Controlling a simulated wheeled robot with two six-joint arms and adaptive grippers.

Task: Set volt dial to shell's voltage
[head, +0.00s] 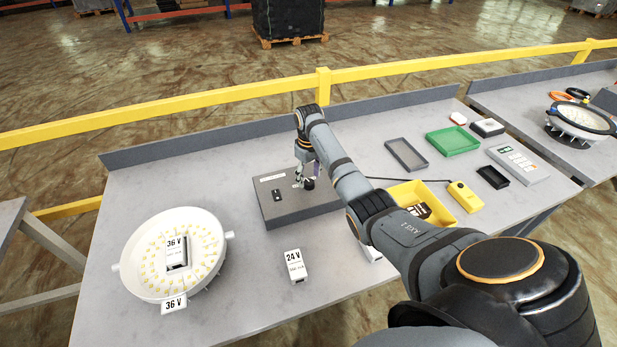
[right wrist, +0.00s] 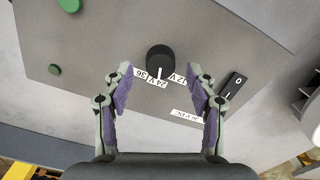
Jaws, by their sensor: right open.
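The white round shell (head: 140,262) with LEDs sits at the table's left. Its rim tag (head: 174,304) reads 36 V, and the block (head: 176,262) inside it also reads 36 V. The grey test box (head: 268,211) stands at the table's back middle. Its black volt dial (right wrist: 160,60) has a white pointer line at the 24 V mark, between 36 V and 12 V. My right gripper (head: 306,178) is over the box at the dial; in the right wrist view its open fingers (right wrist: 160,103) straddle the dial's line, apart from it. My left gripper is not in view.
A 24 V block (head: 294,266) lies in front of the box. A yellow bin (head: 440,190), green tray (head: 453,141) and grey tray (head: 406,154) stand to the right.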

